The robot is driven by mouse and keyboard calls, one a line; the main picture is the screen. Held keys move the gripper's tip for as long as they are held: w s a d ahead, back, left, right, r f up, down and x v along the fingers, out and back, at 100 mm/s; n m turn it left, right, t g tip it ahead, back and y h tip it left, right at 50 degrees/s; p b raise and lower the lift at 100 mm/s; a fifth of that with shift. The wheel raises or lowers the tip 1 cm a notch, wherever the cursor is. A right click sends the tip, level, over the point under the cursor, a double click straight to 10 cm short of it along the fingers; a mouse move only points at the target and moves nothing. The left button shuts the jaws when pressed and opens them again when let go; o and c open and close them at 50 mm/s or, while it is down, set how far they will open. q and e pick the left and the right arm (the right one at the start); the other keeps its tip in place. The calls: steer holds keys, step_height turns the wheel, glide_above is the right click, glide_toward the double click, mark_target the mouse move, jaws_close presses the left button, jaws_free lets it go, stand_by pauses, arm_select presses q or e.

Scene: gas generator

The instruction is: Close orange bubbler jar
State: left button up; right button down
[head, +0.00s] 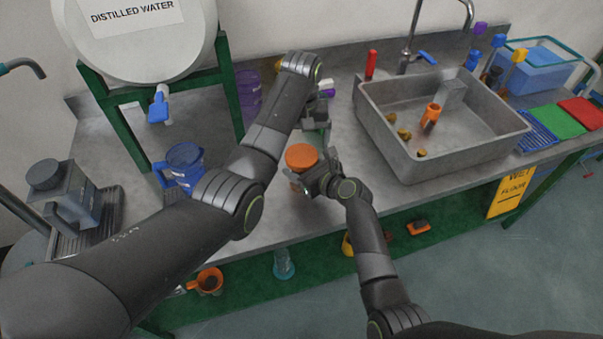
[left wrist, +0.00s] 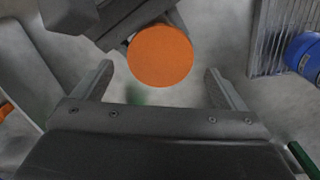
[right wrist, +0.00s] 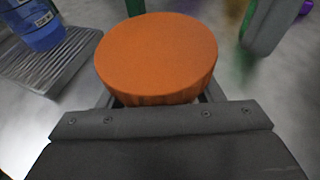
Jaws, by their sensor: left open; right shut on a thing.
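The orange bubbler jar shows mainly as its round orange lid (head: 301,156), sitting on top of the jar; the body is mostly hidden. My right gripper (head: 308,184) is shut on the jar below the lid. In the right wrist view the lid (right wrist: 157,55) has a ribbed edge and covers most of the fingers. My left gripper (head: 324,148) is open and points down by the lid from above. In the left wrist view the lid (left wrist: 160,55) lies between and just beyond the open fingers, with a gap on both sides. Whether the lid is fully seated cannot be told.
A blue jug (head: 185,165) stands left of the jar. A sink (head: 440,150) with several small items is at the right. The distilled water tank (head: 140,40) on its green frame stands at the back left. The worktop's front edge is close to the jar.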

mark_target(302, 155)
arm_select(q)
steer(key=shift+r, duration=0.2)
steer(key=shift+r+n, duration=1.6)
steer(key=shift+r, duration=0.15)
steer(key=shift+f, duration=0.1)
steer(key=shift+f, duration=3.95)
steer(key=shift+c, duration=0.2)
steer(key=c, duration=0.9)
steer(key=shift+m, duration=0.8)
steer(key=shift+c, duration=0.3)
steer(key=o, duration=1.2)
steer(key=shift+c, duration=0.2)
